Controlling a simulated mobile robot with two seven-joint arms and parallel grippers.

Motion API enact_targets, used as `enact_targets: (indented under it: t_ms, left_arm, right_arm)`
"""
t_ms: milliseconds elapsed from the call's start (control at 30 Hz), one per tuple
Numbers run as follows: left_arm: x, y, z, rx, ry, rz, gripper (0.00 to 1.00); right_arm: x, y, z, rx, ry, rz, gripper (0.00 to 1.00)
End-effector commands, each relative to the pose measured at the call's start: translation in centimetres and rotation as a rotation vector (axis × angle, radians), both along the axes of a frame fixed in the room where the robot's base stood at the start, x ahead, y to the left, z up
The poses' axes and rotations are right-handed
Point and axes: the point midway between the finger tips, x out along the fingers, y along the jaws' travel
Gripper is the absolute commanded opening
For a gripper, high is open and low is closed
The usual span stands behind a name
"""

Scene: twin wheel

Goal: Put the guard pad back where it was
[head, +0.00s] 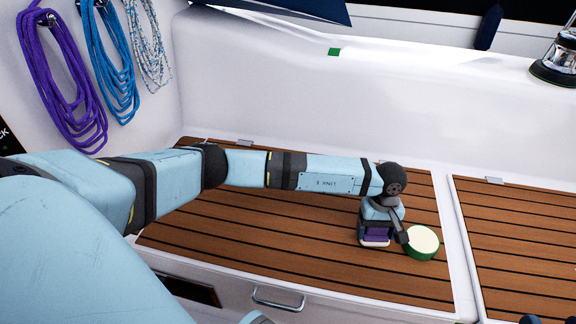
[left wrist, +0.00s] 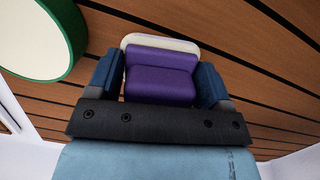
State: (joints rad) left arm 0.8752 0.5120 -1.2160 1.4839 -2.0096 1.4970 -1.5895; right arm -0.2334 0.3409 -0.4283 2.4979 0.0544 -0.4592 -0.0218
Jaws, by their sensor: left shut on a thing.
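The guard pad (head: 376,235) appears to be the purple padded block with a pale base. My left gripper (head: 378,228) points down over the slatted wooden seat and is shut on it. In the left wrist view the purple pad (left wrist: 160,75) sits between the two dark blue fingers of the gripper (left wrist: 160,88), with its pale rim showing beyond. I cannot tell whether its base touches the slats. Two dark blue tips, perhaps of my right gripper (head: 546,319), show at the bottom right edge, mostly cut off.
A green roll with a cream top (head: 422,242) stands on the wooden seat (head: 290,230) close right of the gripper. A small green patch (head: 334,52) marks the white ledge. Coiled ropes (head: 110,65) hang at left; a winch (head: 560,60) stands at upper right. The seat's left half is clear.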

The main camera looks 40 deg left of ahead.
Motion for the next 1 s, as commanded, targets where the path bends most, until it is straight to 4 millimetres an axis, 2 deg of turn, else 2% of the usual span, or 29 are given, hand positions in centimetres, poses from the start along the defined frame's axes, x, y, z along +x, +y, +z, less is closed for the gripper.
enact_targets:
  t_ms: [767, 800, 867, 900, 1000]
  left_arm:
    - [0.02, -0.05, -0.74, -0.001, -0.001, -0.001, 0.49]
    - [0.02, -0.05, -0.7, -0.002, -0.001, -0.001, 0.83]
    - [0.01, -0.05, -0.69, -0.002, -0.001, -0.001, 0.96]
    - [0.01, -0.05, -0.69, -0.001, -0.001, -0.001, 1.0]
    - [0.01, -0.04, -0.71, -0.001, -0.001, -0.001, 1.0]
  right_arm:
    - [0.15, -0.01, -0.37, -0.006, 0.006, -0.001, 0.46]
    - [0.15, -0.01, -0.36, -0.005, 0.005, 0.0, 0.46]
    - [0.15, 0.0, -0.34, -0.005, 0.006, 0.0, 0.46]
    - [0.14, 0.0, -0.33, -0.005, 0.006, 0.0, 0.46]
    - [0.12, 0.02, -0.26, -0.002, 0.004, -0.001, 0.46]
